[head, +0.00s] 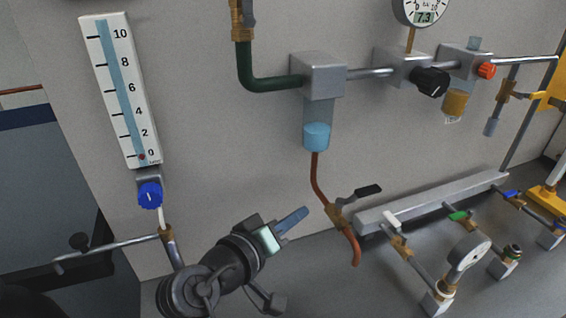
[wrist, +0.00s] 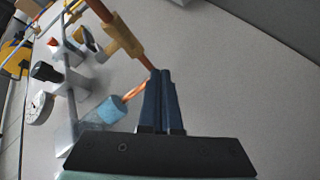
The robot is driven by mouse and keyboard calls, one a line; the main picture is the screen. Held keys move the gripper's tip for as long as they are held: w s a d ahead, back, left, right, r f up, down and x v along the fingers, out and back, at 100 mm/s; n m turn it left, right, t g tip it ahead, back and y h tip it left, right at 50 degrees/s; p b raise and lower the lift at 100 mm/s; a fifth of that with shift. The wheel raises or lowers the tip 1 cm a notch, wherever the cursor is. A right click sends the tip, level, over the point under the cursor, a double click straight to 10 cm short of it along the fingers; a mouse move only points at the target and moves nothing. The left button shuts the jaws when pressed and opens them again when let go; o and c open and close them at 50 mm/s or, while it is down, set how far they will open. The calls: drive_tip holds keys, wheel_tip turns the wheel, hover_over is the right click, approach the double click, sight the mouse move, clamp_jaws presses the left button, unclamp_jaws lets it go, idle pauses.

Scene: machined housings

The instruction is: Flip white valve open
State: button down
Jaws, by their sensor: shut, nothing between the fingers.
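The white valve handle (head: 391,217) sits on a brass valve body (head: 401,245) below the grey manifold bar, right of centre in the head view. The handle looks short and tilted. I cannot make it out in the wrist view. My gripper (head: 301,214) is left of the white valve, clear of it, and points up and to the right. Its dark blue fingers are together and empty, as the wrist view (wrist: 161,75) also shows.
A black-handled brass valve (head: 341,215) on a copper pipe stands between my gripper and the white valve. The grey manifold (head: 432,203) also carries green (head: 459,215) and blue (head: 511,194) handles. Bare wall lies above my gripper.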

drive_tip(key=s+a+r+m+t+y+p, duration=0.1)
drive_tip(key=s+r+t+y, duration=0.3)
drive_tip(key=r, duration=1.2)
drive_tip(key=a+r+m+t+y+p, duration=0.15)
drive_tip(key=r+t, duration=0.45)
drive_tip(key=r, duration=0.9)
drive_tip(key=s+r+t+y+p, duration=0.1)
drive_tip(key=s+r+t+y, duration=0.2)
drive_tip(key=s+r, duration=0.9)
drive_tip(key=shift+s+r+t+y, duration=0.15)
drive_tip(key=shift+r+t+y, duration=0.2)
drive_tip(key=shift+r+t, duration=0.6)
